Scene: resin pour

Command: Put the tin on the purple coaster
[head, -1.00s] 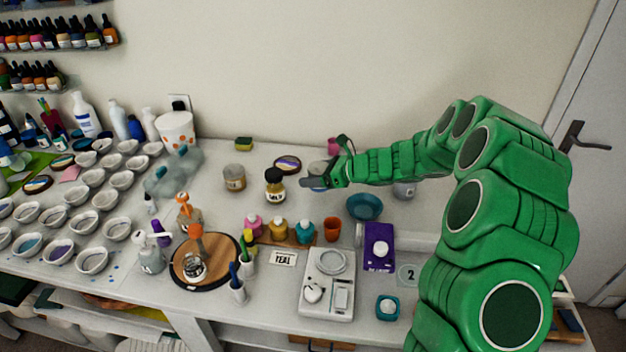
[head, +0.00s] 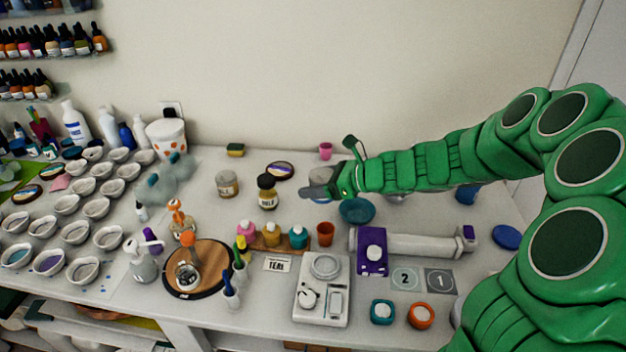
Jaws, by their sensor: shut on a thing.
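My gripper (head: 322,190) is at the back middle of the bench, seen from the side and shut on a pale tin (head: 320,172). Only the tin's top and a little of its side show; the jaws hide the rest. I cannot tell whether it is off the bench top. A round, dark-rimmed coaster with a purple band (head: 280,171) lies flat to the left of the gripper, apart from it, with nothing on it. A second, greyish tin (head: 228,184) stands further left.
A dark-lidded jar (head: 267,191) stands between the coaster and the front, close left of my gripper. A teal bowl (head: 357,211), an orange cup (head: 325,234) and a scale (head: 322,290) are nearer the front. A pink cup (head: 325,151) stands behind.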

